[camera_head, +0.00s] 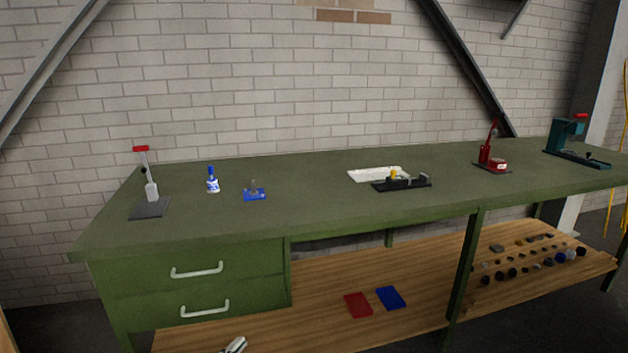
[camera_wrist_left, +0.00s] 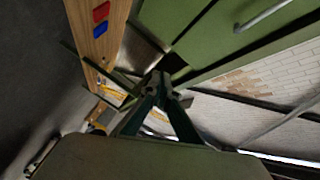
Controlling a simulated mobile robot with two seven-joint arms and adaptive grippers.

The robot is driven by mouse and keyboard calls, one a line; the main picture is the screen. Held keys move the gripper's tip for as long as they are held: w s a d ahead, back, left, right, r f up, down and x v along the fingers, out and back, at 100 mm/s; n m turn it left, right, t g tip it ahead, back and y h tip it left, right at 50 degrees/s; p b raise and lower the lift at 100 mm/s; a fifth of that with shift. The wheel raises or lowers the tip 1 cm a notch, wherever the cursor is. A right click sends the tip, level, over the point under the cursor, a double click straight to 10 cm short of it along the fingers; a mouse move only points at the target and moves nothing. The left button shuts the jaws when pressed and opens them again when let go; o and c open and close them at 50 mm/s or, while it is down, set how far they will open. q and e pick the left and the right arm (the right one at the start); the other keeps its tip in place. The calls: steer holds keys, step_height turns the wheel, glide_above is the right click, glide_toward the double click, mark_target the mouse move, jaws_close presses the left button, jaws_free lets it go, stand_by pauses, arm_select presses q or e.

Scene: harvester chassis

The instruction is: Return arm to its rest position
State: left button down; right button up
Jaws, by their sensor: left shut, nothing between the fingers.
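My left gripper (camera_head: 234,345) shows only as a small part at the bottom edge of the head view, low in front of the green workbench (camera_head: 330,215) and below its drawers. In the left wrist view my left gripper (camera_wrist_left: 157,84) has its fingers meeting at the tips, shut with nothing between them. The wrist view is tilted, with the drawer front, the shelf and the brick wall beyond the fingers. Most of the left arm is out of the head view. My right gripper is in neither view.
The bench top holds a red-handled press (camera_head: 150,190), a blue-capped bottle (camera_head: 212,182), a blue fixture (camera_head: 254,194), a black fixture (camera_head: 402,184), a red tool (camera_head: 490,163) and a teal press (camera_head: 570,140). A red tray (camera_head: 358,305) and a blue tray (camera_head: 391,298) lie on the wooden shelf.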

arm_select(q)
steer(key=s+f+n+g+y+p, duration=0.1)
steer(key=s+f+n, duration=0.2)
steer(key=s, duration=0.7)
steer(key=s+f+n+g+y+p, duration=0.1)
steer(key=s+n, duration=0.4)
steer(key=s, duration=0.6)
steer(key=s+f+n+g+y+p, duration=0.2)
steer(key=s+f+n+g, duration=0.1)
steer(key=s, duration=0.7)
steer(key=shift+s+f+n, duration=0.4)
steer(key=shift+f+n, duration=0.45)
steer(key=shift+n, duration=0.05)
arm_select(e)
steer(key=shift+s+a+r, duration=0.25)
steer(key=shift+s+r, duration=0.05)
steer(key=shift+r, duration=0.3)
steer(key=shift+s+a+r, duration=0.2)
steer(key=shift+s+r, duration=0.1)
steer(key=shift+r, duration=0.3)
